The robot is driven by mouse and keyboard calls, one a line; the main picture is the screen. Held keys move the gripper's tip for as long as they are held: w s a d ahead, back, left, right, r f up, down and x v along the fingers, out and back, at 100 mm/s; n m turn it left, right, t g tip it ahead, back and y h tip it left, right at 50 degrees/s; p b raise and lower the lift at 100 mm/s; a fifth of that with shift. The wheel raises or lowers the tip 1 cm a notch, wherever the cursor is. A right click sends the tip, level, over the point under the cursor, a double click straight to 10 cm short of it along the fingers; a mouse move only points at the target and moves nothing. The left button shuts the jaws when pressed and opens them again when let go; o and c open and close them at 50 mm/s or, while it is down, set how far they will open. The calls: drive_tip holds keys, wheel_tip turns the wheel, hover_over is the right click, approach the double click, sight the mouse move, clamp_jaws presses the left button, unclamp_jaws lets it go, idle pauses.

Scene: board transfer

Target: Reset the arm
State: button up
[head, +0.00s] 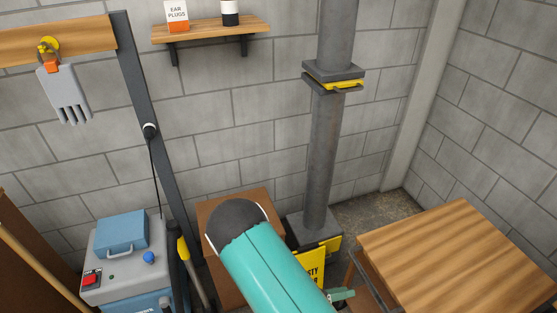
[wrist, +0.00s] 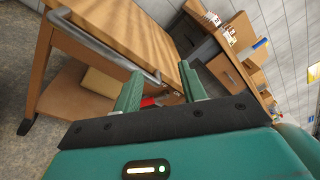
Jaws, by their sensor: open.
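My gripper (wrist: 160,88) shows in the wrist view, with its two green fingers spread apart and nothing between them. Past the fingers is a wooden cart (wrist: 120,35) with a grey handle bar and a lower shelf. In the head view my teal arm rises from the bottom centre, and the gripper itself cannot be made out clearly. A wooden table top (head: 470,255) stands to the right of the arm there. No board is seen held.
A grey machine (head: 125,268) with a blue case (head: 121,233) stands at left. A grey pipe (head: 322,160) rises behind my arm. A wall shelf (head: 212,31) holds an ear plugs box (head: 177,15). A grey glove (head: 64,92) hangs at upper left. Drawers (wrist: 228,70) stand beyond the cart.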

drive_tip(key=s+r+m+y, duration=0.3)
drive_tip(key=r+m+y, duration=0.2)
drive_tip(key=r+m, duration=0.5)
drive_tip(key=s+a+r+m+t+y, duration=0.1)
drive_tip(key=s+r+m+y, duration=0.2)
drive_tip(key=r+m+y, duration=0.3)
drive_tip(key=s+a+r+m+t+y, duration=0.1)
drive_tip(key=r+m+y, duration=0.5)
drive_tip(key=r+m, duration=0.9)
drive_tip(key=w+v, duration=0.1)
drive_tip(key=v, duration=0.5)
drive_tip(key=shift+r, duration=0.7)
drive_tip(key=shift+a, duration=0.1)
drive_tip(key=shift+c, duration=0.2)
